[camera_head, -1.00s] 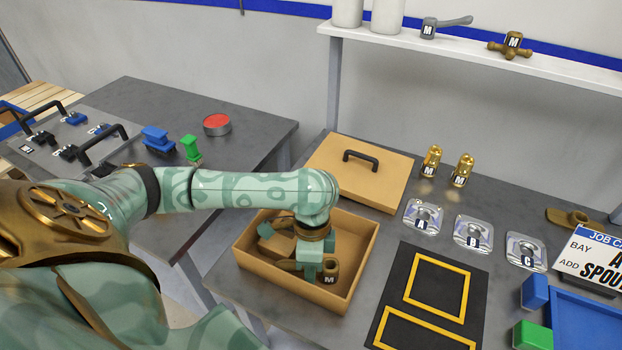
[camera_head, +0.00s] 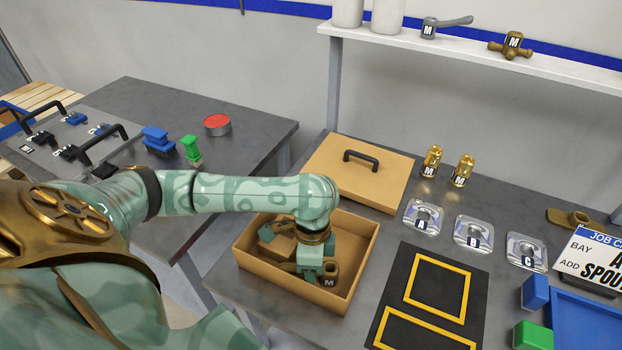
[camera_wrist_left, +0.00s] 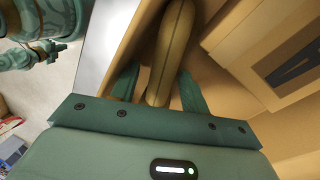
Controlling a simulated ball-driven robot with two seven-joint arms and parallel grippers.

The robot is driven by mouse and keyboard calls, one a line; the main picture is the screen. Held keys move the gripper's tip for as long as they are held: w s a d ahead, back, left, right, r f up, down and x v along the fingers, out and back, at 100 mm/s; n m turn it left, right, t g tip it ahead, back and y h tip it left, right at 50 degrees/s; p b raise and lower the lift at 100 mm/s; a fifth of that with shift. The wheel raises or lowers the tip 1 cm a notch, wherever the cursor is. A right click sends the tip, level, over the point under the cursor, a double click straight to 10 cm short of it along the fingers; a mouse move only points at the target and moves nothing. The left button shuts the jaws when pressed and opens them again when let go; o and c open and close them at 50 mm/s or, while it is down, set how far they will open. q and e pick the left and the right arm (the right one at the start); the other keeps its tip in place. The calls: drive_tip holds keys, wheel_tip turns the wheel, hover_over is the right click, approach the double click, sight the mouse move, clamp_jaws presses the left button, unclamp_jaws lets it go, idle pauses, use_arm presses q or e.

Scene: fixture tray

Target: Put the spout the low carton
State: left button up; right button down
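The low carton (camera_head: 254,277) is an open, shallow cardboard box on the dark table. A bronze spout marked M (camera_head: 331,274) lies in it at the right front. My left gripper (camera_head: 318,277) reaches down into the carton at the spout. In the left wrist view the spout's long rounded body (camera_wrist_left: 170,50) runs between the two green fingers (camera_wrist_left: 157,88), with a narrow gap at each side. The arm hides part of the carton's inside. Another bronze spout (camera_head: 570,217) lies on the table at the far right. My right gripper cannot be made out clearly.
A brown block (camera_head: 272,245) lies in the carton behind my gripper. The carton's lid with a black handle (camera_head: 330,180) lies behind it. A black mat with yellow frames (camera_head: 396,300) is to the right. Metal plates (camera_head: 423,215) and gold fittings (camera_head: 432,162) stand beyond.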

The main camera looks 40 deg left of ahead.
use_arm(q)
wheel_tip(320, 180, up, 16)
drive_tip(key=w+a+p, duration=0.2)
drive_tip(key=p, duration=0.4)
drive_tip(key=shift+w+p, duration=0.25)
drive_tip(key=shift+p, duration=0.1)
